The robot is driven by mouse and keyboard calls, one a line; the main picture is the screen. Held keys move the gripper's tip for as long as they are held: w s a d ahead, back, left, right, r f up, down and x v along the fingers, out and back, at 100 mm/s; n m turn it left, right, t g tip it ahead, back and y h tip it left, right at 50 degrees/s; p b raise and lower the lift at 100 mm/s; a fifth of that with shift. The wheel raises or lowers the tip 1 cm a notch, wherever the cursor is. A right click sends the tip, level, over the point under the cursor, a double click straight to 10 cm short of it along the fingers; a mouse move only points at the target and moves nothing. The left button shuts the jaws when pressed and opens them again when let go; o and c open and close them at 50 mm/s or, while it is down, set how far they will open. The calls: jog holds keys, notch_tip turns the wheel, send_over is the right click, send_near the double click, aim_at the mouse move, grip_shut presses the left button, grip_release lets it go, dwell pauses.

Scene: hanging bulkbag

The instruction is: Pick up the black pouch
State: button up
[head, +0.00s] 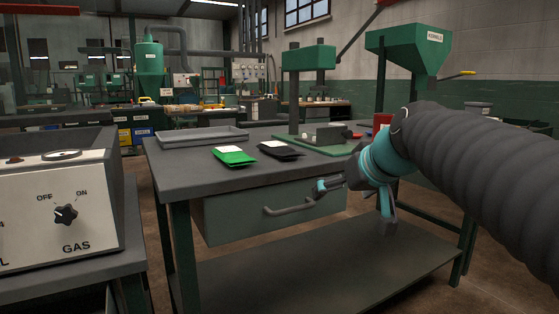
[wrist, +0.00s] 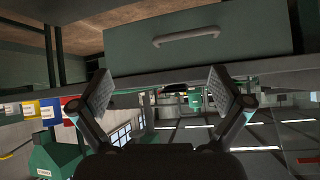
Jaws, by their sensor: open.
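The black pouch (head: 281,150) lies flat on the grey workbench top (head: 190,172), with a white label on it. A green pouch (head: 234,156) lies just left of it. My gripper (head: 353,206) is in front of the bench's front edge, to the right of the pouch and apart from it. Its fingers are spread and empty. In the wrist view, which is upside down, my gripper (wrist: 160,90) has its two pads wide apart, facing the bench edge. A small dark shape shows between them; I cannot tell whether it is the pouch.
A drawer with a bar handle (head: 288,210) is under the bench top, near my gripper. A shallow grey tray (head: 201,137) lies at the back left. A green press (head: 308,58) stands at the back right. A gas control box (head: 62,205) is at the left. A lower shelf (head: 330,275) is bare.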

aim_at(284, 149)
jog(key=w+a+r+n+t+y+b, duration=0.1)
jog(key=w+a+r+n+y+b, duration=0.2)
jog(key=w, duration=0.4)
jog(key=w+a+r+t, duration=0.1)
jog(key=w+a+r, duration=0.2)
jog(key=w+r, duration=0.3)
jog(key=x, duration=0.9)
jog(key=shift+w+f, duration=0.15)
jog(key=shift+w, duration=0.15)
jog(key=shift+x, duration=2.85)
jog(key=shift+f, duration=0.1)
jog(key=shift+s, duration=0.1)
jog(key=c, duration=1.2)
jog(key=shift+p, duration=0.3)
